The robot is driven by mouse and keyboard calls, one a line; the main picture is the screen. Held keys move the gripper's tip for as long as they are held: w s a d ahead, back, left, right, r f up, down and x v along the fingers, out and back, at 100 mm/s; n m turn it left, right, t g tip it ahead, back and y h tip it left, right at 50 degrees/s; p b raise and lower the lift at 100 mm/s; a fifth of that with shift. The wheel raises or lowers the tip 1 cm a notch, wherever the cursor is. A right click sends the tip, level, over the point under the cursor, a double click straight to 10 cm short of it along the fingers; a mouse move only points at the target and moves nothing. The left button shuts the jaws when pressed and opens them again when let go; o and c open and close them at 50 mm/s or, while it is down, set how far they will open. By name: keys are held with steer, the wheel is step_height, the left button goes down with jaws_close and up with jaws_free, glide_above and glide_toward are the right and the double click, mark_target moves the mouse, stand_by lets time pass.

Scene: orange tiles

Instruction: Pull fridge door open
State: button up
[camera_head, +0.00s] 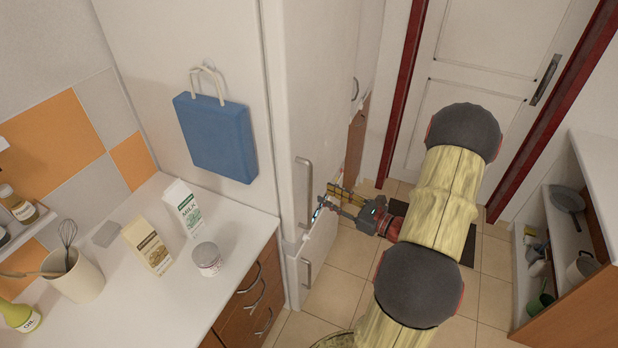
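The tall white fridge (325,70) stands in the middle of the head view, its front facing right. A long vertical handle (303,190) is on the near edge of its upper door, and a shorter handle (306,273) is on the lower door. I see no clear gap at the upper door. My gripper (322,207) is at the lower part of the upper handle, seen small and from above. Whether its fingers are around the handle or beside it, and whether they touch it, I cannot tell.
A white counter (130,310) with cartons and a utensil pot is at left, with drawers (258,302) under it. A blue bag (217,137) hangs on the fridge side. Tiled floor (335,285) is free before the fridge. A shelf unit (560,240) stands at right.

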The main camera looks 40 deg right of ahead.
steer(key=w+a, duration=0.1)
steer(key=w, duration=0.6)
steer(key=shift+w+a+r+b, duration=0.3)
steer(key=shift+a+r, duration=0.05)
steer(key=shift+c, duration=1.2)
jaws_close()
